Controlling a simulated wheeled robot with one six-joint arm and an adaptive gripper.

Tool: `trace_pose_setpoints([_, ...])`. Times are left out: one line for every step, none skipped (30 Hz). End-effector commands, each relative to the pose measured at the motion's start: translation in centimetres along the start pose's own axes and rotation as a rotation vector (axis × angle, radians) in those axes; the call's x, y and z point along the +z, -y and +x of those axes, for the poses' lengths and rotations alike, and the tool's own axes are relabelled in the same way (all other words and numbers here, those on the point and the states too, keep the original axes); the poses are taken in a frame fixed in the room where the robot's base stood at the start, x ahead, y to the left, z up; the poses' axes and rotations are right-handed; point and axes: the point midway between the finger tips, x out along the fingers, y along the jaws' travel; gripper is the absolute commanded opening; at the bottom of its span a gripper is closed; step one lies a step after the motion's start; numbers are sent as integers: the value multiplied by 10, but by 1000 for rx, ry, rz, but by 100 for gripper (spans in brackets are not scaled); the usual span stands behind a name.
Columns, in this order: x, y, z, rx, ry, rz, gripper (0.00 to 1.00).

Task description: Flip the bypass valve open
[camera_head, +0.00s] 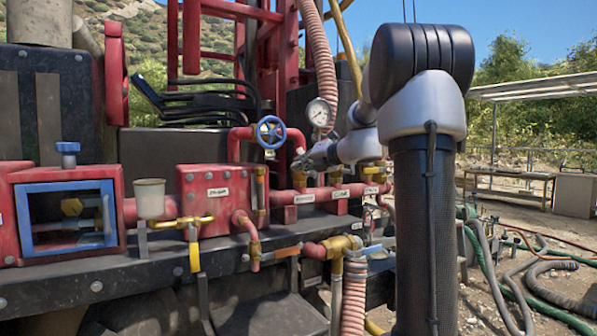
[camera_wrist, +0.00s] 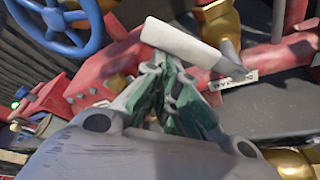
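A lever with a pale, sleeve-like handle (camera_wrist: 185,42) lies across the upper middle of the wrist view, slanting down to the right to a metal end above a red pipe. It looks like the bypass valve's lever, but the label (camera_wrist: 237,82) beside it is too blurred to read. My gripper (camera_wrist: 162,68) has its green-padded fingers drawn together, with the tips just below the handle; I cannot tell whether they touch it. Nothing shows between them. In the head view my gripper (camera_head: 303,163) is at the red manifold, and my wrist hides the lever there.
A blue handwheel (camera_head: 270,132) stands just left of and above my gripper; it also shows in the wrist view (camera_wrist: 60,25). A pressure gauge (camera_head: 319,112) is just above. Hoses (camera_head: 535,280) lie at right.

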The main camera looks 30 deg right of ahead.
Motion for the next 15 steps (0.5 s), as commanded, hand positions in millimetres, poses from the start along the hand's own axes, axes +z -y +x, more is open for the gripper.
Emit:
trace_pose_setpoints([6, -2, -2, 1, 4, -2, 0])
trace_pose_setpoints([8, -2, -2, 1, 4, -2, 0])
trace_pose_setpoints([10, -3, -3, 1, 4, -3, 0])
trace_pose_setpoints([13, -3, -4, 1, 3, -3, 0])
trace_pose_setpoints([15, -3, -5, 1, 3, -4, 0])
trace_pose_setpoints([18, -3, -6, 1, 3, -3, 0])
trace_pose_setpoints([20, -3, -7, 1, 3, -3, 0])
trace_pose_setpoints([22, -3, -8, 0, 4, -4, 0])
trace_pose_setpoints([25, -3, -9, 0, 4, -4, 0])
trace_pose_setpoints([27, -3, -10, 0, 5, -4, 0])
trace_pose_setpoints([29, -2, -10, 0, 5, -4, 0])
trace_pose_setpoints([32, -2, -11, -1, 4, -3, 0])
trace_pose_setpoints([33, -2, -12, -1, 4, -4, 0])
trace_pose_setpoints([34, -1, -12, -1, 3, -4, 0])
trace_pose_setpoints([37, -1, -13, 0, 3, -4, 0])
